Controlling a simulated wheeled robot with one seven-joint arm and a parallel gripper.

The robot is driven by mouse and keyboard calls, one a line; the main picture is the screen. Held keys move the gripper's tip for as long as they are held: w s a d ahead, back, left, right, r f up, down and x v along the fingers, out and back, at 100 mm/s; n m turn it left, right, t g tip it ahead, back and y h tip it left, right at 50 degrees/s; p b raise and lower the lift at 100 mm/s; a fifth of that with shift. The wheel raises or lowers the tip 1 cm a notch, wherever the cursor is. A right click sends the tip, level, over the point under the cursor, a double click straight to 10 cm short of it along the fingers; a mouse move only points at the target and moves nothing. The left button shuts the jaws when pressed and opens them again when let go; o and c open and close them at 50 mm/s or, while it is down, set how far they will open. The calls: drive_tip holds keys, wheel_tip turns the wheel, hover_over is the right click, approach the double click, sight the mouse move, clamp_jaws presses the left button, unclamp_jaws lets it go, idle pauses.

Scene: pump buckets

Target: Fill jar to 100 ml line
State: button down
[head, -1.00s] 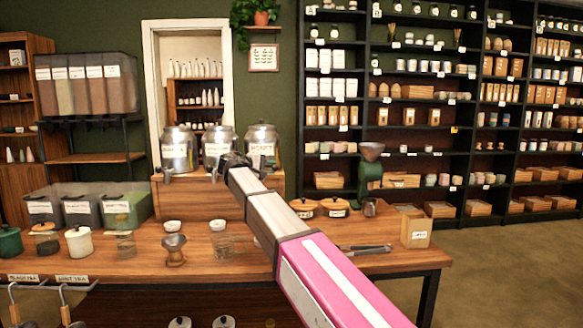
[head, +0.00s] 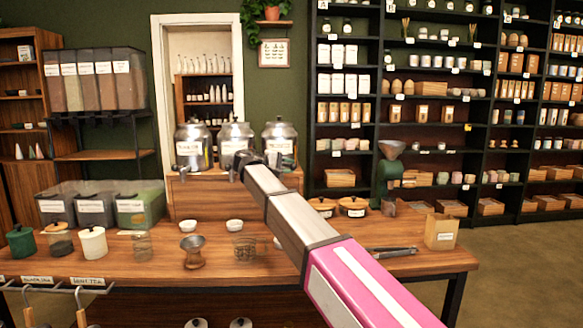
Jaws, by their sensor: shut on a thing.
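Two clear glass vessels stand on the wooden table: one at left (head: 143,247) and one near the middle (head: 244,249). Which is the jar, and where its 100 ml line lies, I cannot tell. Three steel dispensers, left (head: 193,146), middle (head: 235,141) and right (head: 280,144), stand on a wooden riser behind, with labels too small to read surely. My gripper (head: 240,163) is at the end of my outstretched arm, in front of the middle dispenser's lower part, near its tap area. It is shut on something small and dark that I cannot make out.
Lidded canisters (head: 93,243) stand at left. A green grinder (head: 386,180), lidded pots (head: 353,207), tongs (head: 392,252) and a paper bag (head: 440,231) are at right.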

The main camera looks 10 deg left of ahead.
drive_tip(key=shift+f, duration=0.1)
drive_tip(key=c, duration=1.2)
unclamp_jaws()
drive_tip(key=shift+r, duration=0.35)
drive_tip(key=o, duration=0.7)
wheel_tip(320, 180, up, 4)
drive_tip(key=shift+a, duration=0.1)
drive_tip(key=shift+o, duration=0.7)
drive_tip(key=s, duration=0.1)
drive_tip(key=s+a+r, duration=0.1)
drive_tip(key=s, duration=0.1)
drive_tip(key=shift+a+r, duration=0.3)
drive_tip(key=shift+r, duration=0.1)
drive_tip(key=shift+s+a+r, duration=0.2)
drive_tip(key=shift+s+r, duration=0.45)
drive_tip(key=shift+s, duration=0.25)
drive_tip(key=c, duration=0.9)
drive_tip(key=shift+o, duration=0.2)
drive_tip(key=s+a+r, duration=0.3)
drive_tip(key=s, duration=0.2)
drive_tip(key=shift+s+r, duration=0.15)
drive_tip(key=shift+s, duration=0.2)
